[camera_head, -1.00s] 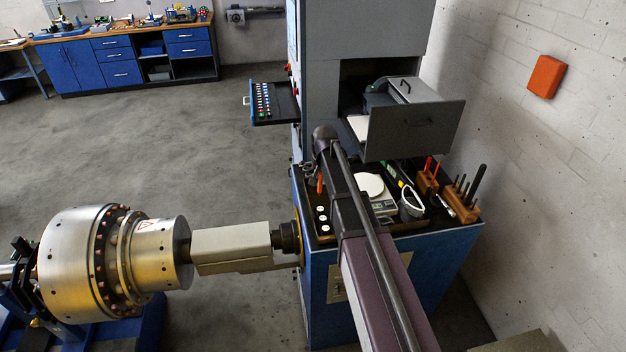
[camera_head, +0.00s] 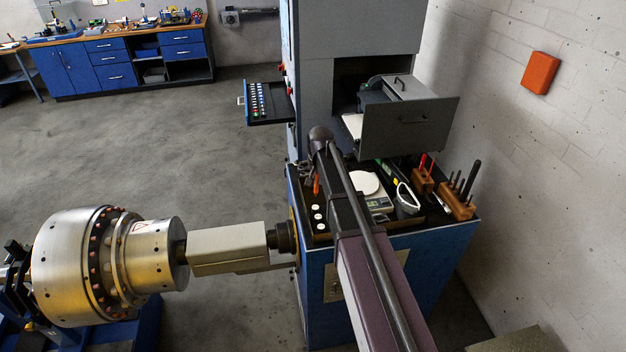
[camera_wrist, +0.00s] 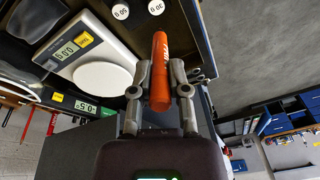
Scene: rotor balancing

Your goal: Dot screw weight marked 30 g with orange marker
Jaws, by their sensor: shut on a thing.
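My gripper (camera_wrist: 160,85) is shut on the orange marker (camera_wrist: 160,65); the marker also shows in the head view (camera_head: 317,185), held upright above the tray. Several white round weights lie in the black tray in the head view, one of them at the front (camera_head: 320,225). In the wrist view two weights, one left of the marker tip (camera_wrist: 120,11) and one nearer it (camera_wrist: 156,6), carry printed numbers that look like 50 but are hard to read. I cannot tell which weight is 30 g. The marker is apart from the weights.
A scale with a white round plate (camera_head: 364,183) stands right of the weights. Wooden blocks with tools (camera_head: 457,207) are at the tray's right. The metal rotor (camera_head: 80,262) is at left.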

